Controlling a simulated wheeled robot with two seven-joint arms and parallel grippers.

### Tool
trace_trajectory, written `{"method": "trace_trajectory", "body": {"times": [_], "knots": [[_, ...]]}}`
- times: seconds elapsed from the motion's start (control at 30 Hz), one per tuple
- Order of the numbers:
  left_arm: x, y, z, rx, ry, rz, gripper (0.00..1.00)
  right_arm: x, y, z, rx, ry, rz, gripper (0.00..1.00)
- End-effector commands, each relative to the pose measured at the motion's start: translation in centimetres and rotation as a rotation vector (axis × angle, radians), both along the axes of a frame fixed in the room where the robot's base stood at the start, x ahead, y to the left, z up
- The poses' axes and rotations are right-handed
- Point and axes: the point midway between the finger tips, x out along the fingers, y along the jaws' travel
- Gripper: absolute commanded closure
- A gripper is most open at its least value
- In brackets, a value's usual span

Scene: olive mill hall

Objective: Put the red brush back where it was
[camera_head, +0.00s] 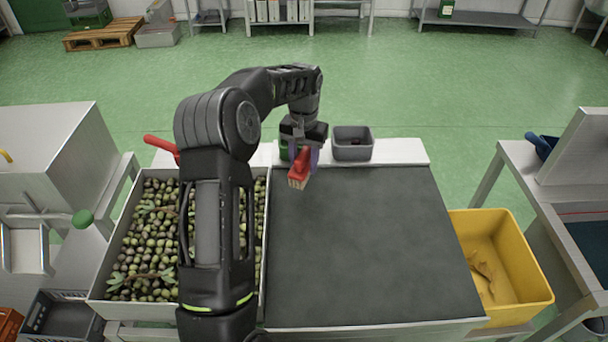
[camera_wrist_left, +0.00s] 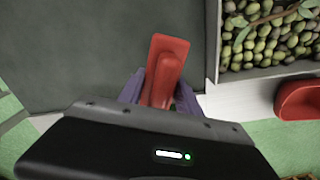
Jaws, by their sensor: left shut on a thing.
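The red brush (camera_head: 299,172) is in my left gripper (camera_head: 302,150), above the far edge of the dark grey work surface (camera_head: 365,240). Its pale bristles point down toward the near side in the head view. In the left wrist view the red brush (camera_wrist_left: 166,65) sits between the two purple fingers of my left gripper (camera_wrist_left: 160,92), which is shut on it. I cannot tell whether the bristles touch the surface. My right gripper is not in view.
A grey bin (camera_head: 352,145) stands on the white back ledge, right of my gripper. An olive-filled tray (camera_head: 100,285) lies left, with a red-handled thing (camera_head: 160,146) behind it. A yellow crate (camera_head: 535,285) stands right. The dark surface is clear.

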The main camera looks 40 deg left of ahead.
Motion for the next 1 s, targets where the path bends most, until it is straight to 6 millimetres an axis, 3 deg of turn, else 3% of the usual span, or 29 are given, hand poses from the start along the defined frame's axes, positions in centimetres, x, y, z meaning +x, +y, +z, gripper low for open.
{"method": "trace_trajectory", "body": {"times": [0.17,0.43,0.87,0.9,1.0], "knots": [[0.0,0.0,-0.8,-0.001,0.002,0.000,1.00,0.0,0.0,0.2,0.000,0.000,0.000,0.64],[0.0,0.0,-4.6,-0.001,0.002,0.000,1.00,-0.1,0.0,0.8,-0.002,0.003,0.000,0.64],[0.0,0.0,-5.4,0.000,0.000,0.000,1.00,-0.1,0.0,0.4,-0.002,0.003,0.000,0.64],[0.0,0.0,-5.3,0.000,0.000,0.000,0.56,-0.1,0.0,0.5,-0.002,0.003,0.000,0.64],[0.0,0.0,-5.3,0.000,0.000,0.000,0.48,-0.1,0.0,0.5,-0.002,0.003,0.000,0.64]]}}
